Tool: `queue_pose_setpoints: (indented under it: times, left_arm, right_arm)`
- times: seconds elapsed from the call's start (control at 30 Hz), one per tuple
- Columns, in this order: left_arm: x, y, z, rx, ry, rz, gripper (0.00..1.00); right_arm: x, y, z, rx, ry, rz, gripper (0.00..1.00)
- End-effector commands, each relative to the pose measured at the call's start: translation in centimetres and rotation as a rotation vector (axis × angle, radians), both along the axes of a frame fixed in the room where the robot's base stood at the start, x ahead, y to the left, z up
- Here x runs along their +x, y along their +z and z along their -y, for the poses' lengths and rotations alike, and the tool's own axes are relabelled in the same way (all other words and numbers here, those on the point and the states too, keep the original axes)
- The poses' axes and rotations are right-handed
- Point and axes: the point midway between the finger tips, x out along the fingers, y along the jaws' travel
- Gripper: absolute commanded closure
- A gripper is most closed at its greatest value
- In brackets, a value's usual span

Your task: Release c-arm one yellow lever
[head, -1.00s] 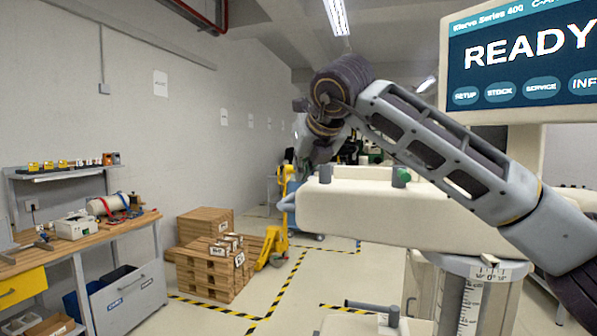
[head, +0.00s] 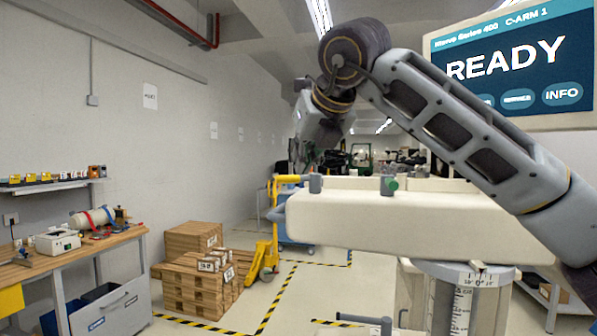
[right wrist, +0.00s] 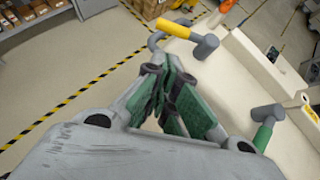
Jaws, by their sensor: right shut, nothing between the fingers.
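The yellow lever (right wrist: 173,28) shows in the right wrist view at the top, with a grey knob (right wrist: 206,46) at its right end. It lies beside the cream body of C-arm 1 (right wrist: 265,85), just beyond my fingertips. My right gripper (right wrist: 166,82), with green pads, is shut and empty, apart from the lever. In the head view my right gripper (head: 300,158) hangs past the left end of the cream body (head: 390,222), partly hidden by my wrist. My left gripper is out of view.
The screen (head: 510,70) reads READY and C-ARM 1. Two grey knobs (head: 315,184) stand on the cream body. A yellow pallet truck (head: 262,255) and stacked pallets (head: 195,285) stand to the left, with a workbench (head: 80,250) beyond.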

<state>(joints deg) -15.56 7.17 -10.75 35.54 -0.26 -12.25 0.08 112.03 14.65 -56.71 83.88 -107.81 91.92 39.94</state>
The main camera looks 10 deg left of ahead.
Motion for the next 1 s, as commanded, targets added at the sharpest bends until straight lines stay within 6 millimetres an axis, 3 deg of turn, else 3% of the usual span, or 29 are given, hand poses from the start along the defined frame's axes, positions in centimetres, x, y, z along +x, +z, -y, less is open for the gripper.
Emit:
queue_pose_setpoints:
  times: [0.33, 1.0]
  left_arm:
    - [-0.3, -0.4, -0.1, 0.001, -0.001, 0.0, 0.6]
    - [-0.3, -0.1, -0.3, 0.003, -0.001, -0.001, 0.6]
  right_arm:
    - [-2.2, 1.8, 1.0, -0.001, 0.0, -0.002, 1.0]
    - [-2.3, 2.2, 1.1, 0.0, 0.0, -0.001, 1.0]
